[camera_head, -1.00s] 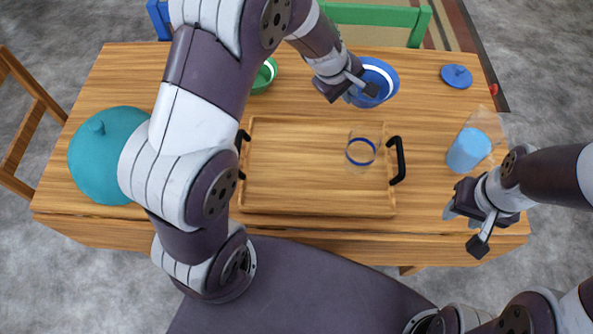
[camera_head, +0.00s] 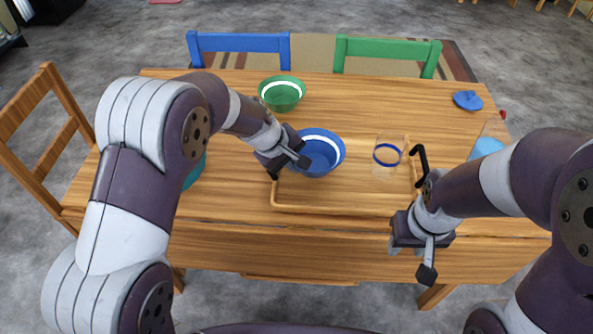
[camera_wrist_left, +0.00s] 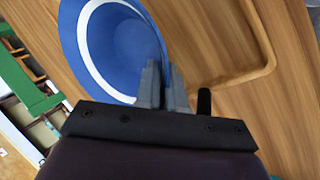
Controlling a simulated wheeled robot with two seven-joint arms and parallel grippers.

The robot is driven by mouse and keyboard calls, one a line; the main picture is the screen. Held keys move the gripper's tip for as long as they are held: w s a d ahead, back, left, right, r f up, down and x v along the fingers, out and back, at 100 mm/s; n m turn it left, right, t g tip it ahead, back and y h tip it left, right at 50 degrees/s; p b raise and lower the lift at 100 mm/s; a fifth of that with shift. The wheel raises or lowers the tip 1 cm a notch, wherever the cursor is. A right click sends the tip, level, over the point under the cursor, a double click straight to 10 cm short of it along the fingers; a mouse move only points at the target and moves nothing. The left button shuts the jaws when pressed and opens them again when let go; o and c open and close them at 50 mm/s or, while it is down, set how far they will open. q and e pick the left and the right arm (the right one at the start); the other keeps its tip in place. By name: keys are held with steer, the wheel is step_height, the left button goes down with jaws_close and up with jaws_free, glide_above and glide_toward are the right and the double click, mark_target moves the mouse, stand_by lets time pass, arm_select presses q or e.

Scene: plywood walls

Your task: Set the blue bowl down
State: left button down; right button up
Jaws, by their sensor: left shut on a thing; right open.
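The blue bowl (camera_head: 323,153) has a white band inside and is at the left part of the wooden tray (camera_head: 350,204). My left gripper (camera_head: 294,160) is shut on the bowl's left rim. In the left wrist view the two fingers (camera_wrist_left: 165,88) pinch the rim of the bowl (camera_wrist_left: 120,45). Whether the bowl touches the tray cannot be told. My right gripper (camera_head: 424,258) is open and empty near the table's front edge at right.
A clear glass with a blue ring (camera_head: 388,155) stands on the tray's right part. A green bowl (camera_head: 282,94) is behind. A blue lid (camera_head: 467,100) lies at the back right. A light-blue container (camera_head: 486,148) and a teal pot (camera_head: 195,172) are partly hidden by my arms.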

arm_select(q)
steer(key=shift+f, duration=0.75)
steer(key=shift+w, duration=0.15)
arm_select(e)
steer(key=shift+w+f, duration=0.1)
steer(key=shift+f, duration=0.2)
arm_select(q)
steer(key=shift+f, duration=0.15)
arm_select(e)
steer(key=shift+f, duration=0.1)
arm_select(q)
steer(key=c, duration=1.2)
jaws_free()
steer(key=shift+c, duration=0.2)
